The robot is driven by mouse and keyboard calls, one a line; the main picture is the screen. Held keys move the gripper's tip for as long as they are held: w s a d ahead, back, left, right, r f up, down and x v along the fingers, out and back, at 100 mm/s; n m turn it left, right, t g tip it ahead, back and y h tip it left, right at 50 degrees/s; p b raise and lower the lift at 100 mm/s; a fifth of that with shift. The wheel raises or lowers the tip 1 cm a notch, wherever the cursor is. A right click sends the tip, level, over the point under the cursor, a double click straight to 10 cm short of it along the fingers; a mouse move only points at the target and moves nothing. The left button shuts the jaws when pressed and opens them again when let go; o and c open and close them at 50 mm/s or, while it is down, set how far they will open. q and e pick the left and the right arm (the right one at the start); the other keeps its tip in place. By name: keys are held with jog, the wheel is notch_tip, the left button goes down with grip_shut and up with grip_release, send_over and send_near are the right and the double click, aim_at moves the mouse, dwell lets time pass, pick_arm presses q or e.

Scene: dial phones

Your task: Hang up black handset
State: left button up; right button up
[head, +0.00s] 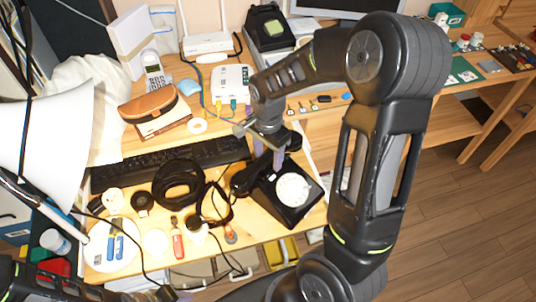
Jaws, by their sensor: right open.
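The black dial phone (306,207) with its round white dial stands near the table's front edge, right of centre. Its black handset (242,184) lies along the phone's back-left side, partly hidden by my right gripper. I cannot tell whether it sits fully in the cradle. My right gripper (268,151) points down at the handset from above, its two fingers apart, open. Whether the fingers touch the handset is unclear. My left gripper is not visible; only dark parts of my arm show at the lower left.
A black keyboard (168,162) and a coiled black cable (178,184) lie left of the phone. A white lamp shade (40,130) stands at the left. A white router box (232,84) and another dark phone (268,28) stand behind. Small tools crowd the front edge.

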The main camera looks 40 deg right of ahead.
notch_tip(320, 180, up, 8)
jog(key=shift+f, duration=0.1)
dwell(0.4)
dwell(0.9)
